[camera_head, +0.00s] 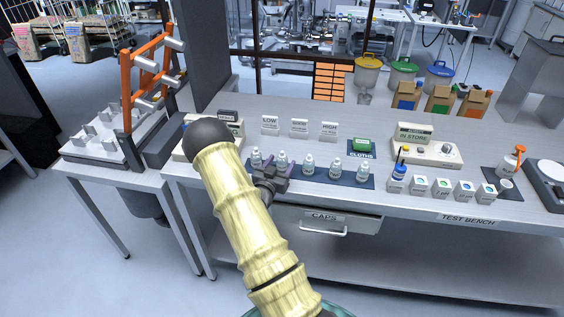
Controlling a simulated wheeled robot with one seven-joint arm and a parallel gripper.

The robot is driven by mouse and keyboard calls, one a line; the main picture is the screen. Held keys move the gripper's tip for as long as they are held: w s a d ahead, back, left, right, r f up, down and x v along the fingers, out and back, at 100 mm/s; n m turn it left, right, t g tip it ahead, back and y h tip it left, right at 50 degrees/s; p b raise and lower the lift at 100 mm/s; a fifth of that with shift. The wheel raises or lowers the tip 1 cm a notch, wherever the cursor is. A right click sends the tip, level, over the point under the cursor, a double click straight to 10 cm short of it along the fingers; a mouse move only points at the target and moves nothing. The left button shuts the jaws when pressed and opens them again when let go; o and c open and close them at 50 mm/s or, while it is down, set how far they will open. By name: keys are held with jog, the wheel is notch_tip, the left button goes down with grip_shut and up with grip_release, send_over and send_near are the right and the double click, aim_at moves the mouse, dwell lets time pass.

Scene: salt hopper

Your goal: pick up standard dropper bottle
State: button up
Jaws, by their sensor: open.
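Several small clear-white dropper bottles stand upright in a row on a dark mat (348,182) on the bench. I see the leftmost bottle (257,158), a second (282,160), a third (308,165), and more to the right. I cannot read which one is the standard bottle. My gripper (275,173) is open at the left end of the row, close to the first two bottles and partly covering them. Contact with them cannot be told, and its fingertips are hard to make out.
White cards (300,128) marked low to high stand behind the row. A green cloths box (361,145) and several small white boxes (442,188) are nearby. A caps drawer (325,220) hangs under the bench front. An orange rack (150,80) stands left.

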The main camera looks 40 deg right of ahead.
aim_at(280, 162)
jog(key=shift+c, duration=0.4)
jog(key=c, duration=1)
notch_tip(280, 162, up, 10)
jog(key=shift+b, duration=0.7)
